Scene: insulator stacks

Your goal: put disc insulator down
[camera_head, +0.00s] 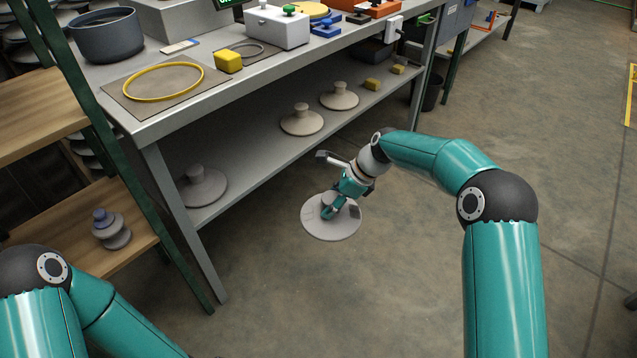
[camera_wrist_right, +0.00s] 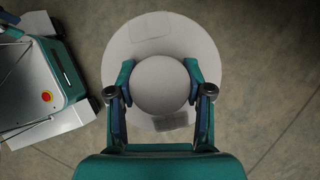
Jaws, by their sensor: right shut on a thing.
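A pale grey disc insulator (camera_head: 332,228) is in my right gripper (camera_head: 338,205), in front of the workbench. In the right wrist view, the two fingers of my right gripper (camera_wrist_right: 162,85) close on the round knob of the disc insulator (camera_wrist_right: 158,30) from both sides. The wide disc lies beyond the fingers and shows a dark rectangular mark near its edge. The disc appears over the concrete floor; I cannot tell its height. My left arm comes in at the lower left of the head view, but its gripper is out of view.
The bench's lower shelf (camera_head: 255,135) holds several pale disc insulators, one at its left end (camera_head: 203,186) and others (camera_head: 302,119) farther along. The bench top carries a yellow ring (camera_head: 163,82) and a yellow block (camera_head: 228,61). A wooden rack (camera_head: 140,222) stands at left.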

